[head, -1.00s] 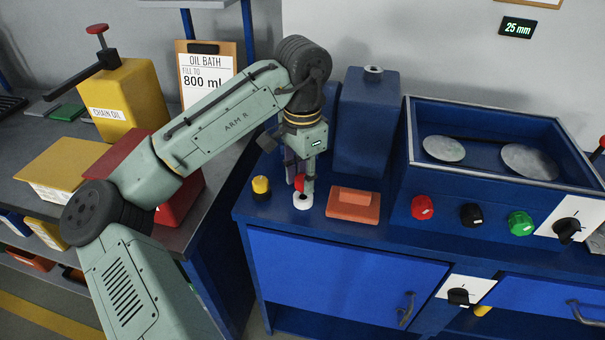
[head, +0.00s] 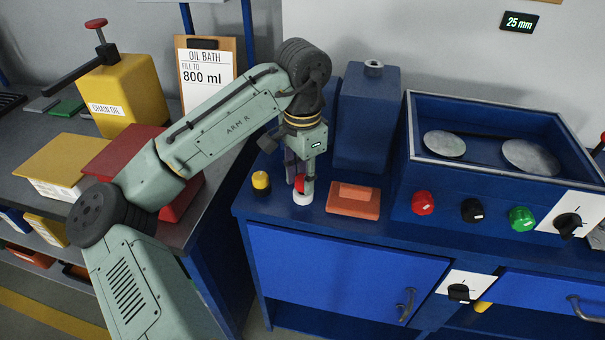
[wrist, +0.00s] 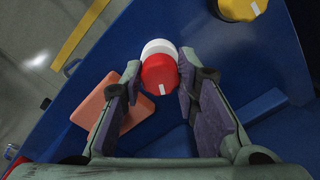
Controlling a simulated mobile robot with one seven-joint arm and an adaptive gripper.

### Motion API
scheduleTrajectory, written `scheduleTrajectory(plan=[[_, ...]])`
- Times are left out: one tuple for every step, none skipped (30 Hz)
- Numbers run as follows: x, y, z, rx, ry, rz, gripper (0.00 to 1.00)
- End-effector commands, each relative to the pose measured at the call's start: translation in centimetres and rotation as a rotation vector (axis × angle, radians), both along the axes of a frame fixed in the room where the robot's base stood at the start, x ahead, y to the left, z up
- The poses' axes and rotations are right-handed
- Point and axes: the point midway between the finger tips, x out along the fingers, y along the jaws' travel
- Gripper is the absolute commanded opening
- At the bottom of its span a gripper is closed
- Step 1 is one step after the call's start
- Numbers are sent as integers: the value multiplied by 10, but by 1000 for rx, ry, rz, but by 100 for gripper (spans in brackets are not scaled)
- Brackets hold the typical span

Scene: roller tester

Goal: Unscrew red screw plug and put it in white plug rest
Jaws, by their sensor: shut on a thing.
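My gripper (head: 301,184) is shut on the red screw plug (wrist: 159,74), which sits between the two fingertips in the wrist view. The plug also shows as a small red patch between the fingers in the head view (head: 299,184). The white plug rest (head: 303,199) stands on the blue bench top directly under the plug. In the wrist view the rest (wrist: 158,46) shows just beyond the plug, partly hidden by it. The plug is at or just above the rest; I cannot tell whether it is seated.
A yellow-and-black knob (head: 261,184) stands left of the rest and an orange block (head: 353,201) lies to its right. A tall blue tank (head: 364,120) with a metal neck (head: 374,66) rises behind. The blue roller bath (head: 409,130) is further right.

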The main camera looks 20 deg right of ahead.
Motion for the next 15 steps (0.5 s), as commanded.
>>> scheduleTrajectory(plan=[[0, 0, -3, 0, 0, 0, 0], [0, 0, -3, 0, 0, 0, 0], [0, 0, -5, 0, 0, 0, 0], [0, 0, -5, 0, 0, 0, 0], [0, 0, -6, 0, 0, 0, 0], [0, 0, -8, 0, 0, 0, 0], [0, 0, -9, 0, 0, 0, 0], [0, 0, -10, 0, 0, 0, 0], [0, 0, -11, 0, 1, 0, 0], [0, 0, -12, 0, 1, 0, 0], [0, 0, -13, 0, 1, 0, 0], [0, 0, -14, 0, 1, 0, 0], [0, 0, -14, 0, 1, 0, 29], [0, 0, -13, 0, 0, 0, 31], [0, 0, -13, 0, 0, 0, 34]])
